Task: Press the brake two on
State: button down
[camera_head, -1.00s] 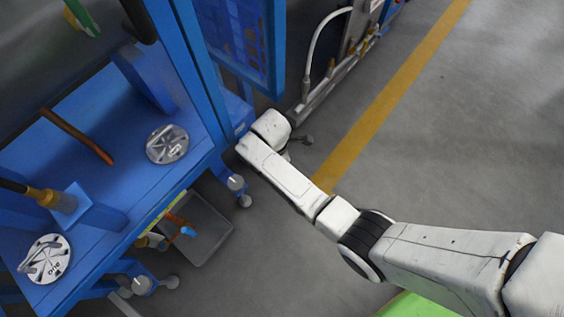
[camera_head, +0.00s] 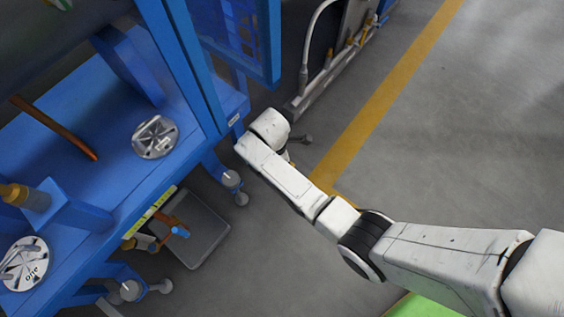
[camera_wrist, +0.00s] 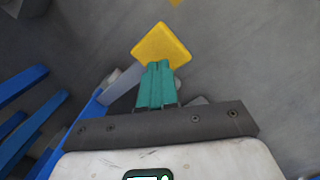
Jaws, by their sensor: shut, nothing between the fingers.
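My gripper (camera_wrist: 158,66) shows in the wrist view as two teal fingers, shut together and empty. A yellow square pad (camera_wrist: 162,45) lies just beyond the fingertips and overlaps them; I cannot tell whether they touch. A grey bar (camera_wrist: 122,88) runs beside the fingers toward the pad. I cannot tell for sure that this pad is brake two. Two more casters with grey levers show under the blue frame, one near the corner (camera_head: 231,180) and one lower left (camera_head: 131,290).
The blue workbench (camera_head: 110,190) fills the left, with a silver disc (camera_head: 155,137), another disc marked "one" (camera_head: 24,264) and an orange bar (camera_head: 55,128). A grey bin (camera_head: 203,240) stands underneath. The floor right of the yellow line (camera_head: 385,95) is clear.

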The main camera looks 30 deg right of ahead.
jog(key=shift+d+f+b, duration=0.1)
jog(key=shift+f+b, duration=0.4)
jog(key=shift+f, duration=0.35)
jog(key=shift+f+b, duration=1.35)
jog(key=shift+f, duration=0.9)
jog(key=shift+r, duration=0.1)
jog(key=shift+w+a+r+p, duration=0.1)
jog(key=shift+a+r+p, duration=0.1)
jog(key=shift+a+p, duration=0.15)
jog(key=shift+w+a+r+p, duration=0.15)
jog(key=shift+a, duration=0.4)
jog(key=shift+w+a+r+p, duration=0.1)
jog(key=shift+a+p, duration=0.05)
jog(key=shift+a, duration=0.4)
